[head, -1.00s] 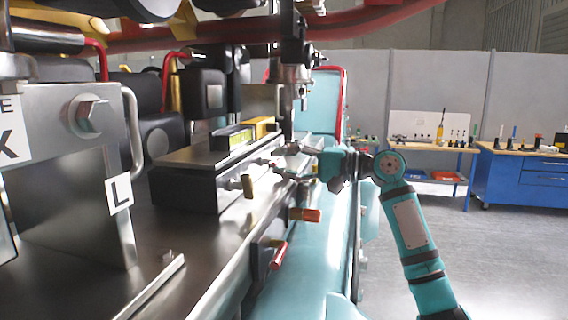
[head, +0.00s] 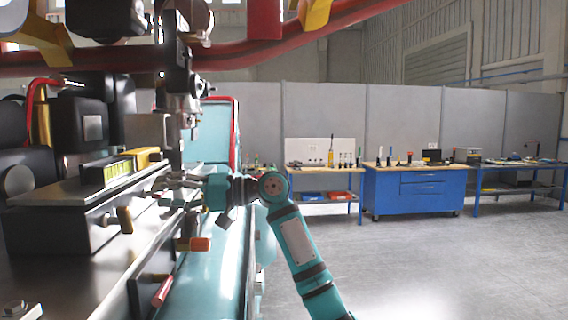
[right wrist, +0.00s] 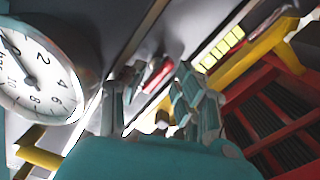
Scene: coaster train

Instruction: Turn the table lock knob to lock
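My right gripper (head: 172,188) is beside the machine's front edge in the head view, at the end of the teal arm. In the right wrist view its two fingers (right wrist: 152,105) are spread apart with nothing held between them. A red-handled part (right wrist: 157,73) shows beyond the gap between them, apart from the fingers as far as I can tell. In the head view, an orange-red-tipped knob (head: 194,244) and a red lever (head: 162,290) stick out from the machine's side below the gripper. A brass knob (head: 124,219) sits to their left. I cannot tell which is the table lock knob. My left gripper is out of view.
The steel machine table (head: 70,260) fills the lower left. A round white dial (right wrist: 35,75) is close to the gripper in the right wrist view. A blue workbench (head: 415,190) stands far back. The floor on the right is clear.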

